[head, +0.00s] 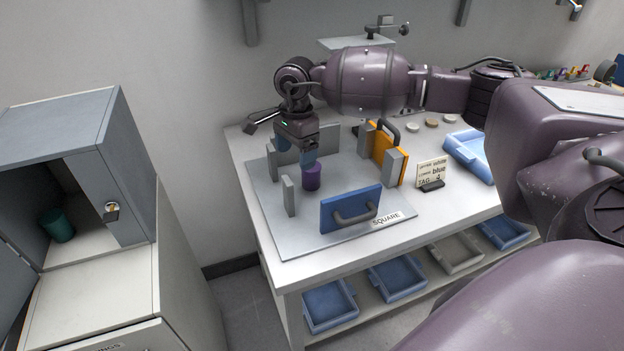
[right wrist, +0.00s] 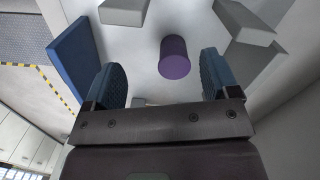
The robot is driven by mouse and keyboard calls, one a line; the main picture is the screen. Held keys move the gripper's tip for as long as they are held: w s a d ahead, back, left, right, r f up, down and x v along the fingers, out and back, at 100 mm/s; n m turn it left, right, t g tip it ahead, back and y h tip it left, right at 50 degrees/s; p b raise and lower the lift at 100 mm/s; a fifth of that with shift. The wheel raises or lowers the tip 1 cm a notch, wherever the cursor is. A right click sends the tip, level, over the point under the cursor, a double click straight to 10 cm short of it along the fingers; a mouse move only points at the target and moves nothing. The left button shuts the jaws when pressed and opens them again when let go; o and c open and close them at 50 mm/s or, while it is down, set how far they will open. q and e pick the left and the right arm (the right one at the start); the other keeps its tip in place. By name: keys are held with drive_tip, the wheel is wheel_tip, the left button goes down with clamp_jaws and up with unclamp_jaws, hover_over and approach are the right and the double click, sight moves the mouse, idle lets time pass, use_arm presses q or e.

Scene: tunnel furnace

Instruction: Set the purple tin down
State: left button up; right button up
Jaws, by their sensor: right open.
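The purple tin (head: 311,177) stands upright on the grey plate (head: 270,228) on the table, among grey blocks and the blue and orange panels. My right gripper (head: 297,156) is just above and behind the tin in the head view. In the right wrist view the purple tin (right wrist: 174,58) shows beyond the two blue fingers of the open gripper (right wrist: 162,85), apart from both, with nothing between the fingertips. My left gripper does not show.
A blue panel with a handle (head: 350,209) stands at the plate's front, and an orange panel (head: 389,154) at its right. Grey blocks (head: 289,195) stand around the plate. A tag card (head: 432,172) and a light blue tray (head: 467,153) are to the right. An open cabinet (head: 130,210) holds a green tin (head: 57,225).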

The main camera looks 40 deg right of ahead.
sight(312, 172)
drive_tip(key=d+h, duration=0.1)
drive_tip(key=d, duration=0.1)
drive_tip(key=w+d+n+h, duration=0.1)
drive_tip(key=d, duration=0.1)
drive_tip(key=shift+r+h, duration=0.3)
drive_tip(key=f, duration=0.3)
drive_tip(key=d+f, duration=0.1)
drive_tip(key=f, duration=0.6)
drive_tip(key=shift+w+d+f+b, duration=0.2)
drive_tip(key=shift+f+b, duration=0.15)
drive_tip(key=shift+b, duration=0.05)
drive_tip(key=shift+r, duration=0.1)
drive_tip(key=c, duration=1.1)
drive_tip(key=shift+c, duration=0.2)
drive_tip(key=shift+r, duration=0.1)
